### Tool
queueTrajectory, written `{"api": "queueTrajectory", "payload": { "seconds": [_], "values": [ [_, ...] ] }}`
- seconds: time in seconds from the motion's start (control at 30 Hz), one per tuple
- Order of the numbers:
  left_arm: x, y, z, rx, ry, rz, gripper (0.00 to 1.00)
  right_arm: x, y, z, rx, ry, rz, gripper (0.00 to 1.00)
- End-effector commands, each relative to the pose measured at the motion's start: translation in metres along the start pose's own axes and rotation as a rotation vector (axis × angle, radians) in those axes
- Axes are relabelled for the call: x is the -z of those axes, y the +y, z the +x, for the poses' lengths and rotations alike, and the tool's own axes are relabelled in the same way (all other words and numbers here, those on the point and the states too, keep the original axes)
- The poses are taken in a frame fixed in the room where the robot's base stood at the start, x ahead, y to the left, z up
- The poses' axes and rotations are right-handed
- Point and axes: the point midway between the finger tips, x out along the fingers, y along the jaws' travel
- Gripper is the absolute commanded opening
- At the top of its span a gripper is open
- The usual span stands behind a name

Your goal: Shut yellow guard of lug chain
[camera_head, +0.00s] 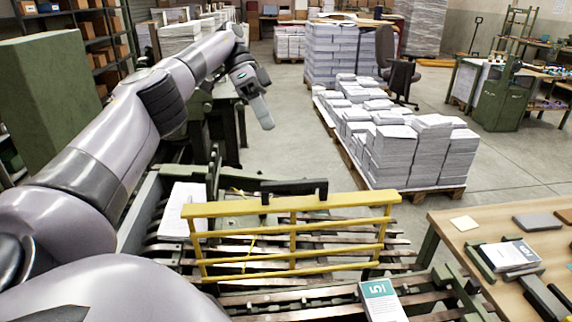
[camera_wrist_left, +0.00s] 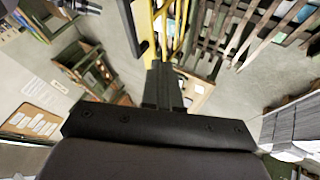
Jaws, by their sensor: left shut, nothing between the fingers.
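The yellow guard (camera_head: 294,207), a barred rail frame with a black handle (camera_head: 294,189) on its top bar, stands raised across the middle of the lug chain (camera_head: 300,297). Its exact tilt is hard to tell. My left gripper (camera_head: 266,124) is shut and empty, in the air above and beyond the guard, apart from it in the head view. In the left wrist view the shut fingers (camera_wrist_left: 163,88) point towards yellow bars of the guard (camera_wrist_left: 158,25); contact cannot be told there. My right gripper is not in view.
A white paper stack (camera_head: 181,210) lies on the chain behind the guard, and a booklet (camera_head: 380,300) lies in front. A wooden table (camera_head: 465,245) stands at right. Paper piles on a pallet (camera_head: 420,194) stand beyond, with open floor (camera_head: 310,150) between.

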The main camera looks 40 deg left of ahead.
Motion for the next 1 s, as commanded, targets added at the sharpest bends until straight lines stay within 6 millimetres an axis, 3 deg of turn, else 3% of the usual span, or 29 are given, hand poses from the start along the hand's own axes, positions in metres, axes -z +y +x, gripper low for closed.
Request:
{"api": "queueTrajectory", "payload": {
  "seconds": [0.63,1.0],
  "values": [
    [-0.001,-0.001,0.024,0.004,0.001,0.001,0.0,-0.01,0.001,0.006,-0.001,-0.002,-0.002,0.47],
    [-0.001,-0.001,0.071,0.002,-0.002,0.0,0.0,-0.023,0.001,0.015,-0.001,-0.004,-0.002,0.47]
  ]
}}
